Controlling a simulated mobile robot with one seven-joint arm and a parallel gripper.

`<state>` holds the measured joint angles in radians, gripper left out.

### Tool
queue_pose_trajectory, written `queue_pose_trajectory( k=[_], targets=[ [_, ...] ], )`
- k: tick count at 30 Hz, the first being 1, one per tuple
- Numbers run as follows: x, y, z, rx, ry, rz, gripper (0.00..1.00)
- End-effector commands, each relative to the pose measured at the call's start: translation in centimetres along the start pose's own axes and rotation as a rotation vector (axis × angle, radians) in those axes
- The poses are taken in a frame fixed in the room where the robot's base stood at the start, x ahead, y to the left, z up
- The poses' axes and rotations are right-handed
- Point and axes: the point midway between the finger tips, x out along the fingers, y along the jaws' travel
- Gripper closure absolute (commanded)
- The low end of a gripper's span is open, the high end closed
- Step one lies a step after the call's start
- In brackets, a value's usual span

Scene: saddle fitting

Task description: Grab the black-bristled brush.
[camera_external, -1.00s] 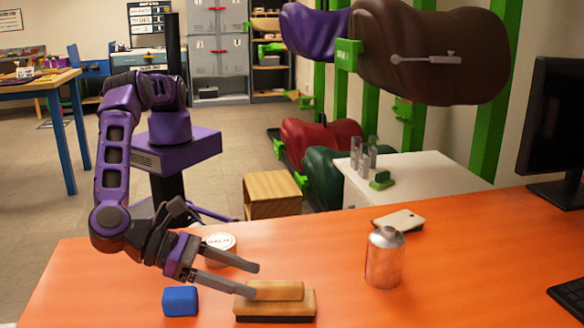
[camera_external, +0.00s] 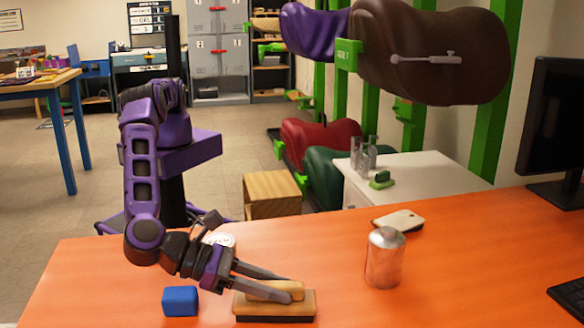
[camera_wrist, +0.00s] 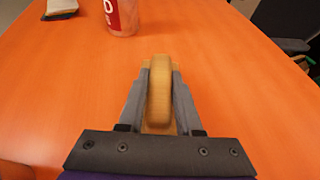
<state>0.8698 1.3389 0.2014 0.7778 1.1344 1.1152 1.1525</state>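The wooden brush (camera_external: 305,306) lies near the front of the orange table, dark bristles down along its lower edge. Its raised handle also shows in the wrist view (camera_wrist: 160,95), running away from me. My gripper (camera_external: 288,289) is down at the brush, one finger on each side of the handle. In the wrist view my fingers (camera_wrist: 161,75) stand close along both sides of the handle. They look open, with a narrow strip of the brush body showing beside the handle. Whether they touch it is hard to tell. The near finger hides part of the handle in the external view.
A blue block (camera_external: 180,301) lies left of the brush. A metal can (camera_external: 384,259) stands to the right, and a pale flat object (camera_external: 398,221) lies behind it. A round white lid-like thing (camera_external: 220,240) is behind my gripper. A monitor (camera_external: 556,120) stands far right.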

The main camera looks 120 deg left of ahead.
Motion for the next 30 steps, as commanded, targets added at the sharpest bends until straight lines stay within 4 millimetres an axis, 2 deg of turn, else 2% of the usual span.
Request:
queue_pose_trajectory(
  k=[1, 5, 18, 22, 30],
  targets=[
    [0.0, 0.0, 0.0, 0.0, 0.0, 0.0, 0.78],
    [0.0, 0.0, 0.0, 0.0, 0.0, 0.0, 1.0],
    [-0.2, 0.0, 0.4, -0.001, -0.001, -0.001, 1.0],
    [-0.9, -0.1, 2.0, -0.002, -0.002, -0.002, 1.0],
    [-2.9, -0.1, 7.0, -0.003, -0.001, -0.002, 1.0]
  ],
)
